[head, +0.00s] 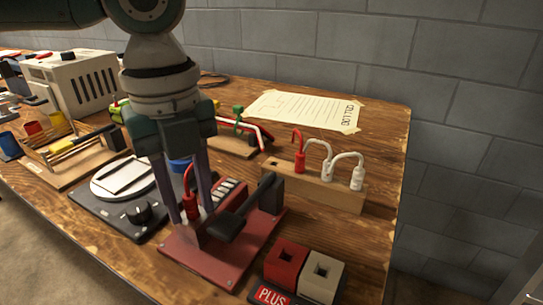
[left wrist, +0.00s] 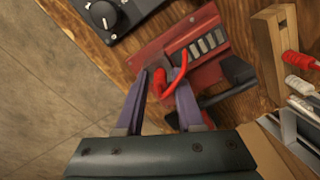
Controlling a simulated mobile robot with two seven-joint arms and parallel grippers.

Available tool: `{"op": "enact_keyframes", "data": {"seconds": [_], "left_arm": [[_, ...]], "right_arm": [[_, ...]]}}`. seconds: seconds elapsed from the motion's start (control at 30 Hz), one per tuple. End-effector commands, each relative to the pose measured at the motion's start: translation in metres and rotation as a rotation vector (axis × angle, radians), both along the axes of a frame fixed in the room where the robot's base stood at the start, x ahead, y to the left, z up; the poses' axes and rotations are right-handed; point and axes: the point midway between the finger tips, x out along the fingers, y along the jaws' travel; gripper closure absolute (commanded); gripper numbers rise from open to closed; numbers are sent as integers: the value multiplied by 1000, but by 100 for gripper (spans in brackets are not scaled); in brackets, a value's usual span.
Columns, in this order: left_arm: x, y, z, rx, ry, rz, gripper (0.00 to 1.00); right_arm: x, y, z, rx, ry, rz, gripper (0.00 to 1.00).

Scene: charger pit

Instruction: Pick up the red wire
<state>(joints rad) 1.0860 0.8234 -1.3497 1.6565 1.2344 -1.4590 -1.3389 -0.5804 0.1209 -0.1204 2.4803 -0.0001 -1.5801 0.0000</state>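The red wire (head: 190,198) is a short plug with a curved lead. It stands between the fingers of my left gripper (head: 193,215), by the left end of the dark red base (head: 188,254). The left wrist view shows the red wire (left wrist: 160,84) between the two fingertips of that gripper (left wrist: 162,90), with its lead looping right. The fingers are close to the plug on both sides; I cannot tell whether they press on it. My right gripper is not in view.
A black device with a knob (head: 138,212) is left of the base. A black lever (head: 232,222) is on the base's right. Red and cream blocks (head: 286,265) stand in front. A paper sheet (head: 300,110) lies behind. The wooden table is clear at the right.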

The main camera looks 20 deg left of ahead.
Motion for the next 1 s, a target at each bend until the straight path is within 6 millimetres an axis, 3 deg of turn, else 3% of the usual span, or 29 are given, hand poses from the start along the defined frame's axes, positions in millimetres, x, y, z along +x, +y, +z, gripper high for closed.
{"op": "enact_keyframes", "data": {"seconds": [0.03,0.3,0.83,1.0], "left_arm": [[0,0,0,0,0,0,70],[0,0,0,0,0,0,100],[0,0,2,0,0,0,100],[1,0,24,-2,-3,0,100]], "right_arm": [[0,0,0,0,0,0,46],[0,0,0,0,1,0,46],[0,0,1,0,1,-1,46],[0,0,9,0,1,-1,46]]}}
